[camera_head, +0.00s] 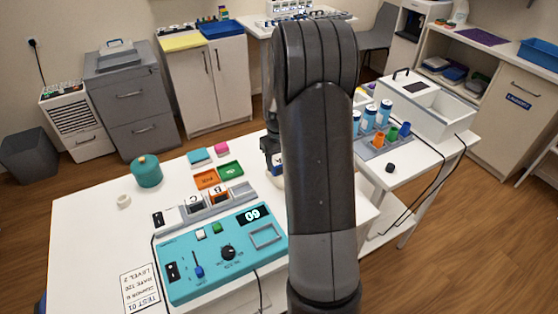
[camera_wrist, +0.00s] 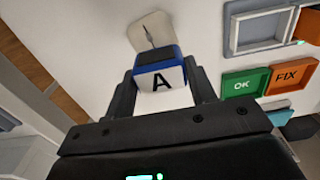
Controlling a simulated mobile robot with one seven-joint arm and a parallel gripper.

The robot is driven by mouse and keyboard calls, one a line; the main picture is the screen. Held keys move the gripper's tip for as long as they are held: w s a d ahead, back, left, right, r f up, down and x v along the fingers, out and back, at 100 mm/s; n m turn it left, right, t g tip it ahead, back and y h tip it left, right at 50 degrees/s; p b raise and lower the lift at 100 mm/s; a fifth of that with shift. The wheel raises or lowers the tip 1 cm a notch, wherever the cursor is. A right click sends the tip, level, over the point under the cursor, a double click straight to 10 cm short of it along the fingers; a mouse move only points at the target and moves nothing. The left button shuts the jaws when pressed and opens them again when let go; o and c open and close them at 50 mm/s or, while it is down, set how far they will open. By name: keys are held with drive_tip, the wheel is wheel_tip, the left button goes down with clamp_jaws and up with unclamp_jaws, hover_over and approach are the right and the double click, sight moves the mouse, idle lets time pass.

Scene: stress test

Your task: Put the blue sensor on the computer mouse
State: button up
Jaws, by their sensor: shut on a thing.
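My gripper (camera_wrist: 161,76) is shut on a blue block with a white face marked "A", which looks like the blue sensor (camera_wrist: 160,79). In the wrist view, a pale, rounded thing with a dark line, probably the computer mouse (camera_wrist: 151,29), lies just beyond the sensor on the white table. The sensor overlaps its near edge in the picture; I cannot tell whether they touch. In the head view my arm hides the mouse and most of my gripper.
A green OK tray (camera_wrist: 241,84) and orange FIX tray (camera_wrist: 291,76) lie to the right in the wrist view. A teal control panel (camera_head: 184,284) and a teal round container (camera_head: 146,171) stand on the white table (camera_head: 85,225). A bottle rack (camera_head: 372,150) is at right.

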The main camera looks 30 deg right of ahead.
drive_tip(key=shift+f, duration=0.15)
drive_tip(key=o, duration=1)
